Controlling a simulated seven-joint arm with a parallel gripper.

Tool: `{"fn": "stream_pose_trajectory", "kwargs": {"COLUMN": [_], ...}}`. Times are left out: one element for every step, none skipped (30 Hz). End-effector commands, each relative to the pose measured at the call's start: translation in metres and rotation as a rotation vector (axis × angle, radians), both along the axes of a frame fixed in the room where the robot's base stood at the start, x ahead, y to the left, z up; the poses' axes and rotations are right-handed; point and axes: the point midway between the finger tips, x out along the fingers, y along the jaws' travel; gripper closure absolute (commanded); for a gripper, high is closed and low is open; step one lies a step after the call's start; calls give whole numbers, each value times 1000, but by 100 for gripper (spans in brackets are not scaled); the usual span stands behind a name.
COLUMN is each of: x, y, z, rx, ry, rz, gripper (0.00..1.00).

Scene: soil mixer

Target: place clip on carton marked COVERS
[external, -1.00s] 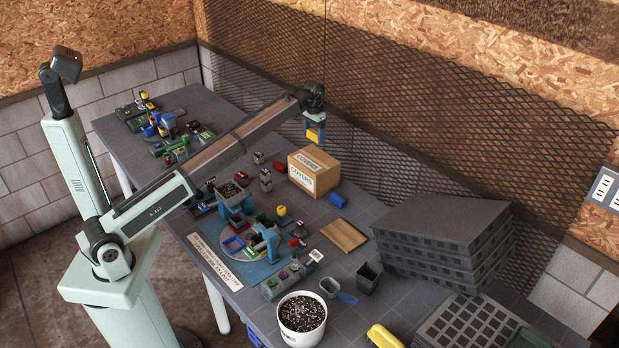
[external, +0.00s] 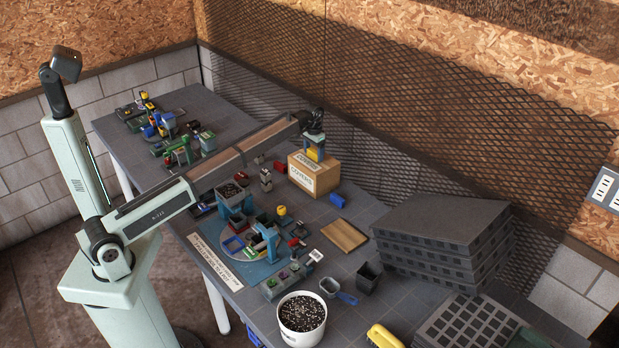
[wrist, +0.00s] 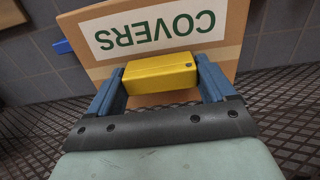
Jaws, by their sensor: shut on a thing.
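The clip (wrist: 160,75) is a yellow block. My gripper (wrist: 158,78) has blue fingers and is shut on its two ends. The brown carton marked COVERS (wrist: 232,30) lies beyond the clip in the wrist view, its label upside down there. In the external view the carton (external: 326,181) stands on the bench near the mesh wall. My gripper (external: 315,152) is directly over its top there, with the yellow clip (external: 313,156) low at the carton's top. I cannot tell whether the clip touches the carton.
Stacked dark trays (external: 440,235) stand to the right. The mesh wall (external: 400,120) rises behind.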

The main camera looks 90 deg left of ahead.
Motion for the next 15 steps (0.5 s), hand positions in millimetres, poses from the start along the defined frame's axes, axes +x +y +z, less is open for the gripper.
{"fn": "stream_pose_trajectory", "kwargs": {"x": [0,0,0,0,0,0,0,0,0,0,0,0,0,0,0], "y": [0,0,0,0,0,0,0,0,0,0,0,0,0,0,0], "z": [1,1,1,1,1,0,-1,-1,-2,-2,-2,-2,-2,-2,-2], "rx": [1,1,1,0,0,0,0,0,0,0,0,0,0,0,0], "ry": [-1,-1,-1,0,0,0,0,0,0,0,0,0,0,0,0], "rz": [0,0,0,0,0,0,0,0,0,0,0,0,0,0,0], "gripper": [45,45,45,45,45,45,45,45,45,15,12,8,5,2,0]}}
